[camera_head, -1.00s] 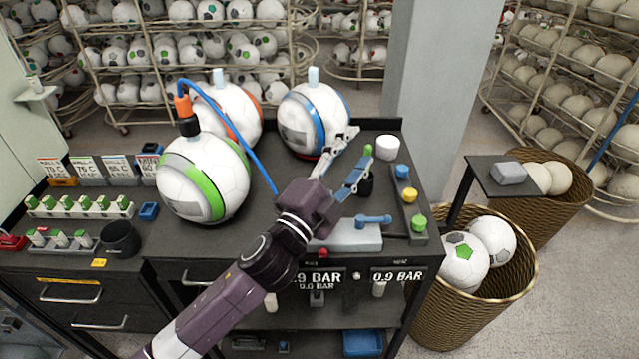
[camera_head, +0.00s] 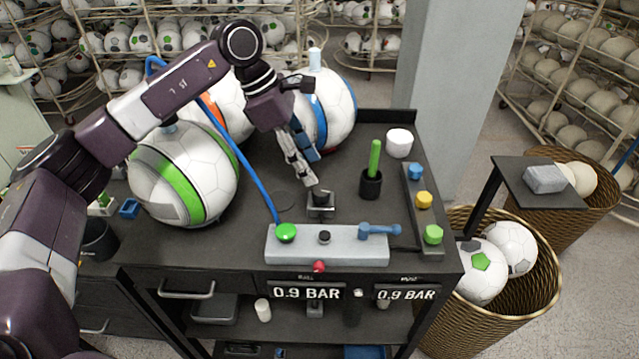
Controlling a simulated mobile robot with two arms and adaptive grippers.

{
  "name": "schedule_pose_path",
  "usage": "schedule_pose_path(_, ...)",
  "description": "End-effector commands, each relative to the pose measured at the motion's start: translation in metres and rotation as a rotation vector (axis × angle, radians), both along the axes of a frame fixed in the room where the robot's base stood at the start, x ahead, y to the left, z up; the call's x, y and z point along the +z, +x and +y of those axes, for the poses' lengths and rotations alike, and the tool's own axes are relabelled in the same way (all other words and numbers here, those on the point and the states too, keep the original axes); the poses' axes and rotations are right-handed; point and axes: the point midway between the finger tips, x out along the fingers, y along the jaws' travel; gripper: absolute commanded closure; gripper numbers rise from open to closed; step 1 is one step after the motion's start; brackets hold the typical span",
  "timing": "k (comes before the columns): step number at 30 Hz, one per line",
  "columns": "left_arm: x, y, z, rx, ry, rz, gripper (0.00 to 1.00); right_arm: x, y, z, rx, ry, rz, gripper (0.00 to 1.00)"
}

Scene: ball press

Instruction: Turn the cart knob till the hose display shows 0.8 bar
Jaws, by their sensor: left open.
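The cart (camera_head: 250,185) has a grey control box (camera_head: 350,250) at its front edge. The box carries a round green cap (camera_head: 286,232) where the blue hose (camera_head: 258,190) ends, a small black knob (camera_head: 324,237) and a blue lever (camera_head: 378,231). A red knob (camera_head: 318,267) sits just below the box on the front edge. Two displays under the edge, left (camera_head: 307,293) and right (camera_head: 406,293), both read 0.9 BAR; their small labels are unreadable. My left gripper (camera_head: 308,168) is open and empty, pointing down above the cart behind the box, apart from the knobs. My right gripper is out of view.
Large balls with a green band (camera_head: 190,185) and a blue band (camera_head: 340,105) stand at the back. Coloured caps line the right side.

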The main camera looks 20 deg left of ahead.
Motion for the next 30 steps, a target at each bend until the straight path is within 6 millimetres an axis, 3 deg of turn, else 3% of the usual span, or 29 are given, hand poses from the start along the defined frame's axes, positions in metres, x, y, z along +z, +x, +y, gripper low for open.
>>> schedule_pose_path(4, -0.004, 0.0, 0.013, 0.002, 0.045, 0.008, 0.54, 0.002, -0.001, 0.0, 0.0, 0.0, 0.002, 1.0)
schedule_pose_path(18, -0.063, 0.005, -0.013, 0.002, 0.041, 0.008, 0.54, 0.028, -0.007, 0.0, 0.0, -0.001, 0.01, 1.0)
schedule_pose_path(29, -0.071, 0.007, -0.016, 0.003, 0.04, 0.006, 0.54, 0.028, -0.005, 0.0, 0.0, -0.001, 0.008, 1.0)
schedule_pose_path(30, -0.071, 0.007, -0.016, 0.003, 0.04, 0.006, 0.57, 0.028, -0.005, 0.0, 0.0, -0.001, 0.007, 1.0)
